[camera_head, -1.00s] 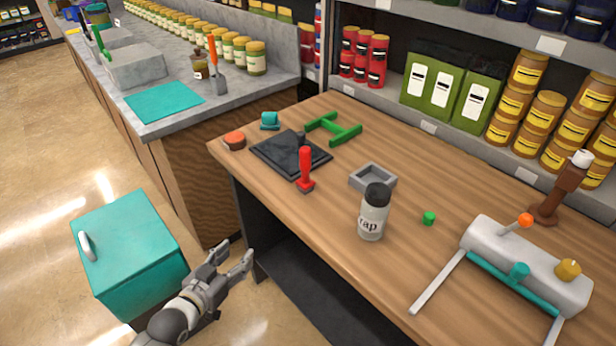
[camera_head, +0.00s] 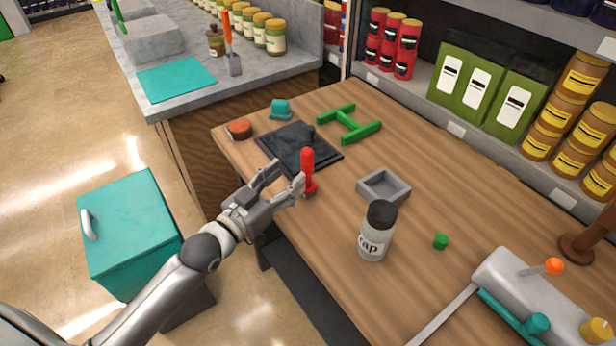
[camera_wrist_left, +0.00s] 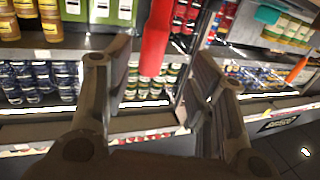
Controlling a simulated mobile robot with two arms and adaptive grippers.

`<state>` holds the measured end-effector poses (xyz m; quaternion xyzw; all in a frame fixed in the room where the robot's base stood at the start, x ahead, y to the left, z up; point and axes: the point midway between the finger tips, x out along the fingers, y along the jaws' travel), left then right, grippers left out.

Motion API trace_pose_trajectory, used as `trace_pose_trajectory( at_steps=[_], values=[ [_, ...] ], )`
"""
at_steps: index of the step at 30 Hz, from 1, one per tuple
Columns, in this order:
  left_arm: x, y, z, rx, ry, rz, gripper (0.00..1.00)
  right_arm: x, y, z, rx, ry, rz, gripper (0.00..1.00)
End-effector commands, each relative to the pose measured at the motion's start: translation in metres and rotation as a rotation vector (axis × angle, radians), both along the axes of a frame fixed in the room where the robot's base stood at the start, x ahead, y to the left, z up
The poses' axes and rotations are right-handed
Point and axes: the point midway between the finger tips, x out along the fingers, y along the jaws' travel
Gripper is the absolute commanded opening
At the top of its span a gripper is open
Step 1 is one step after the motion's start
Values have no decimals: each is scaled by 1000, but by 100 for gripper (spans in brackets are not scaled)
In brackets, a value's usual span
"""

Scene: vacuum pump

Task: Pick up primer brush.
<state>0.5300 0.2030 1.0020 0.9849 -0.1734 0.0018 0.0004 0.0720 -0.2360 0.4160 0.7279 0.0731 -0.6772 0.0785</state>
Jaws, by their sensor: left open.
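The primer brush (camera_head: 308,165), as I take it, is the red-handled tool standing upright on the wooden table near its left edge. In the left wrist view the red handle (camera_wrist_left: 157,38) shows between the two open fingers (camera_wrist_left: 160,70). Whether a finger touches the handle I cannot tell. My right gripper is not in view.
A black plate (camera_head: 285,148) lies behind the brush, with a green frame (camera_head: 350,124) beyond. A grey tray (camera_head: 383,188) and a capped white bottle (camera_head: 375,235) stand to the right. A teal cabinet (camera_head: 128,225) stands on the floor at left.

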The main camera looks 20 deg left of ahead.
Motion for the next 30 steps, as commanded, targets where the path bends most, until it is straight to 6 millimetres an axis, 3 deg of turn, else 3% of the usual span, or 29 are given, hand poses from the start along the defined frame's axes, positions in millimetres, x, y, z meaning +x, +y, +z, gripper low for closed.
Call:
trace_pose_trajectory(
  at_steps=[5, 14, 21, 30],
  values=[
    [14, -6, 1, 0, 0, 0, 51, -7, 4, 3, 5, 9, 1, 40],
    [37, -20, -3, -2, 1, 0, 51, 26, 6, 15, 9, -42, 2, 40],
    [59, -30, -7, 0, 1, 0, 51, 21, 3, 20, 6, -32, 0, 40],
    [62, -31, -8, 0, 1, -1, 51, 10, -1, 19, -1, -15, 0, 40]
  ],
)
